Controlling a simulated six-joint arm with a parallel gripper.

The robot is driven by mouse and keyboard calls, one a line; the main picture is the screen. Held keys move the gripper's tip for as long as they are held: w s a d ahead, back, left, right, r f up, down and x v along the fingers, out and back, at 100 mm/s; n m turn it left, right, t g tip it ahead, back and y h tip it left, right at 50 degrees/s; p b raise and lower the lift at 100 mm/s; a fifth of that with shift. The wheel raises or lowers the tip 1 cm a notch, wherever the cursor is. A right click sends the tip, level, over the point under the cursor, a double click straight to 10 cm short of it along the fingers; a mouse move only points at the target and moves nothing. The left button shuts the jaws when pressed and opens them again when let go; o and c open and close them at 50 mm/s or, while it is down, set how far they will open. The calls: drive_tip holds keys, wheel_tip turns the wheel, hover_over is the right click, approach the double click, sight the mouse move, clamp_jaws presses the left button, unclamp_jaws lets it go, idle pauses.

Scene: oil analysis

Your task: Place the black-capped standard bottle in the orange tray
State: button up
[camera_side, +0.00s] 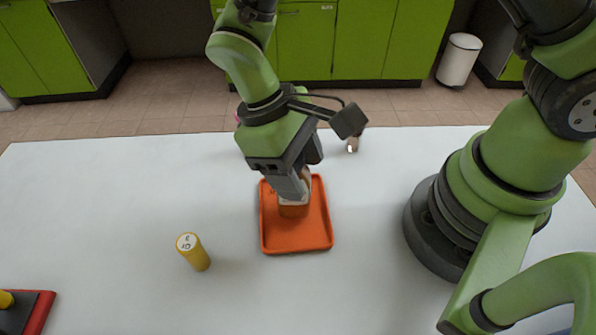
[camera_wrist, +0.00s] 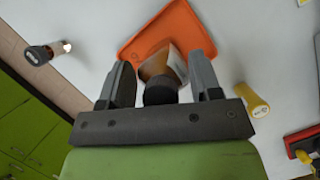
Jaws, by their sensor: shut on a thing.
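The black-capped bottle (camera_wrist: 158,90) is amber with a pale label and stands between the fingers of my gripper (camera_wrist: 162,84) in the wrist view. In the side view my gripper (camera_side: 292,188) points down over the orange tray (camera_side: 297,242) and is shut on the bottle (camera_side: 293,209), whose lower part shows below the fingers. The bottle is within the tray's outline, roughly upright. I cannot tell whether its base touches the tray floor. The tray also shows in the wrist view (camera_wrist: 187,28). The cap is hidden by the fingers in the side view.
Another small bottle (camera_wrist: 38,54) stands behind the tray, partly hidden in the side view. A red and black object (camera_side: 28,311) sits at the front left. The table around the tray is mostly clear.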

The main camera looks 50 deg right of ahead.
drive_tip(key=shift+f, duration=0.85)
drive_tip(key=o, duration=1)
drive_tip(key=shift+f, duration=0.1)
drive_tip(key=w+d+r+m+t+y, duration=0.1)
drive_tip(key=w+r, duration=0.1)
drive_tip(key=r, duration=0.7)
drive_tip(key=w+d+r+m+t+y, duration=0.1)
drive_tip(key=w+r, duration=0.1)
drive_tip(key=r, duration=0.6)
drive_tip(key=s+d+r+m+t, duration=0.2)
drive_tip(key=s+d+t, duration=0.1)
drive_tip(key=s+d+r+m+t+y, duration=0.1)
drive_tip(key=s+d+r+t, duration=0.1)
drive_tip(key=s+d+t, duration=0.1)
drive_tip(key=s+d+r+m+t, duration=0.2)
drive_tip(key=s+d+t, duration=0.1)
drive_tip(key=s+d, duration=0.1)
drive_tip(key=shift+s+r+m+t, duration=0.3)
drive_tip(key=shift+s, duration=0.15)
